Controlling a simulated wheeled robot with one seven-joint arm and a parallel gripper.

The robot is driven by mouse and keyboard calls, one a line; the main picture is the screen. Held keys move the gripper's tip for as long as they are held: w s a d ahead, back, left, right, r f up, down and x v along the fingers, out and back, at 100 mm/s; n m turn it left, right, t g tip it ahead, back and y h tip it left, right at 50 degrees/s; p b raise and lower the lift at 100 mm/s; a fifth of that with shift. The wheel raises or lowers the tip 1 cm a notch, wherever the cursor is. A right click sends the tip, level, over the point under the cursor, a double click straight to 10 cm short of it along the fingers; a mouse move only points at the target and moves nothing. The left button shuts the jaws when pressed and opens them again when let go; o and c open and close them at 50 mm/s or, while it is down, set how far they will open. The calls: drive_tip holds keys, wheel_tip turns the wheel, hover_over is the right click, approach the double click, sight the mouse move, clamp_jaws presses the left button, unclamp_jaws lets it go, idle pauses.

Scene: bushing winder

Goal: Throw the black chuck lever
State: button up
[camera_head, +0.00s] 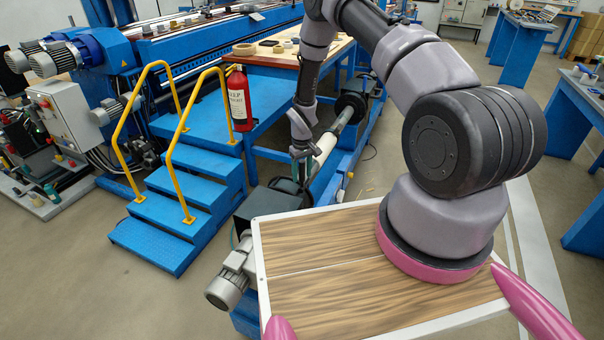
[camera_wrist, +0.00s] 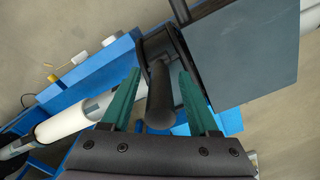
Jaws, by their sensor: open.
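The black chuck lever (camera_wrist: 161,98) is a dark rounded bar in the wrist view, with its near end towards the camera. My gripper (camera_wrist: 160,75) is open, with one green finger on each side of the lever. Gaps show between the lever and both fingers, and I cannot tell whether either touches it. In the head view my gripper (camera_head: 301,153) hangs low at the near end of the winder, and the lever cannot be made out there. A dark bracket or chuck part (camera_wrist: 160,45) stands at the lever's far end.
A white shaft (camera_wrist: 62,124) lies along the blue winder frame (camera_wrist: 95,68). A dark flat housing (camera_wrist: 245,50) is close on the right in the wrist view. Blue steps (camera_head: 185,205) with yellow rails and a red extinguisher (camera_head: 238,98) stand left of the arm.

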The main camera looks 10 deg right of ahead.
clamp_jaws()
idle(1.4)
